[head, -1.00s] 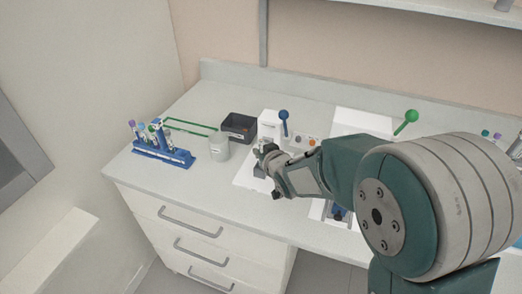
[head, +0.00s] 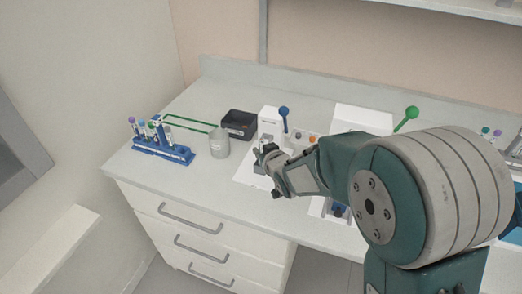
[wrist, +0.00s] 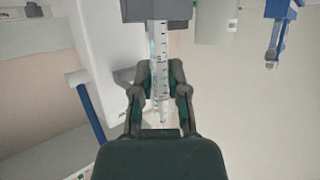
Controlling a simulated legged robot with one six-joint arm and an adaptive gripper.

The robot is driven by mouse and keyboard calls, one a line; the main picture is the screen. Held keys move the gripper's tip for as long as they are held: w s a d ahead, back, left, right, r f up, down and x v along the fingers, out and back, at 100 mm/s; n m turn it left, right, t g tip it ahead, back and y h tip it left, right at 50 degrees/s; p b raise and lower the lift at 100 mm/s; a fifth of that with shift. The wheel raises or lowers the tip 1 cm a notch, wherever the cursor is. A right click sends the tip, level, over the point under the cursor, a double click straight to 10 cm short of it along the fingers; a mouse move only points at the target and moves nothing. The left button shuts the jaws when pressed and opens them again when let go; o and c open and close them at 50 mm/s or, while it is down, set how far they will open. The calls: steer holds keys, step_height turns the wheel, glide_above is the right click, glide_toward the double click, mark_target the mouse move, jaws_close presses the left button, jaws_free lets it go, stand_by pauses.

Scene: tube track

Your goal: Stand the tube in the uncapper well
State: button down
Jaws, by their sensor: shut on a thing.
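My gripper (head: 268,158) is over the white base of the machine with the blue lever (head: 284,113), which I take to be the uncapper (head: 270,125). In the wrist view my gripper (wrist: 161,77) is shut on a clear graduated tube (wrist: 158,50), one finger on each side. The tube's far end meets a dark grey block (wrist: 155,11) at the top of that view. I cannot tell whether it is inside the block or only in line with it. The block (head: 259,168) shows partly beside my gripper in the head view; the well's opening is hidden.
A blue rack (head: 165,153) with several capped tubes stands at the left. A grey beaker (head: 219,143) and a black bin (head: 239,124) stand between rack and machine. A second machine with a green lever (head: 406,118) stands to the right. The front-left bench is clear.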

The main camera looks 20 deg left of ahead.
steer(key=shift+f, duration=0.1)
steer(key=shift+f, duration=0.35)
steer(key=shift+f, duration=0.2)
steer(key=c, duration=0.6)
jaws_free()
steer(key=v, duration=1.2)
steer(key=shift+f, duration=0.1)
